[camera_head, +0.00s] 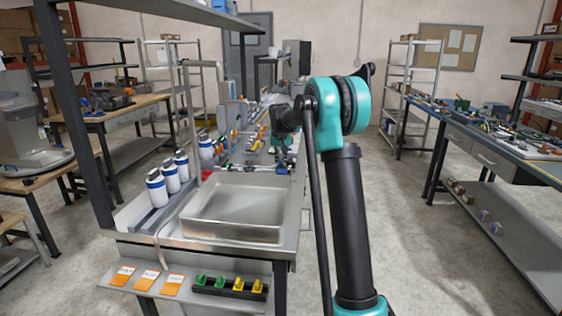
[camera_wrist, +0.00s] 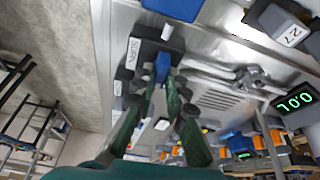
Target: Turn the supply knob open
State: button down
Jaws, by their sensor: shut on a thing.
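The supply knob (camera_wrist: 162,66) is a blue handle on a dark block beside a white label that appears to read SUPPLY (camera_wrist: 132,53). In the wrist view my gripper (camera_wrist: 161,84) has its two green fingers on either side of the blue handle, shut on it. The fingers partly cover the knob, and its turn angle is hard to tell. In the head view my gripper (camera_head: 283,142) is at the far part of the steel bench, beyond the sink; the knob cannot be made out clearly there.
A steel sink (camera_head: 236,208) fills the near bench. White and blue bottles (camera_head: 170,176) stand along its left. A green-digit display (camera_wrist: 294,102) and a metal tap-like fitting (camera_wrist: 252,78) lie right of the knob in the wrist view. The right aisle floor is clear.

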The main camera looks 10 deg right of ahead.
jog(key=n, duration=0.2)
jog(key=n+y, duration=0.1)
jog(key=n, duration=0.1)
jog(key=shift+d+y, duration=0.15)
jog(key=shift+y, duration=0.15)
jog(key=n+y, duration=0.1)
jog(key=n, duration=0.3)
jog(key=shift+w+d+n+g+y, duration=0.1)
jog(key=shift+n+g+y, duration=0.2)
jog(key=shift+n+y, duration=0.1)
jog(key=n+g+y, duration=0.1)
jog(key=n, duration=0.3)
jog(key=shift+w, duration=0.1)
jog(key=shift+d+n+g+y, duration=0.15)
jog(key=shift+n+g, duration=0.25)
jog(key=shift+n, duration=0.6)
jog(key=shift+a+n+g+y, duration=0.15)
jog(key=shift+n+g, duration=0.25)
jog(key=shift+n, duration=0.6)
jog(key=shift+d, duration=0.1)
jog(key=c, duration=1.5)
grip_release()
jog(key=shift+c, duration=0.2)
jog(key=shift+r, duration=0.1)
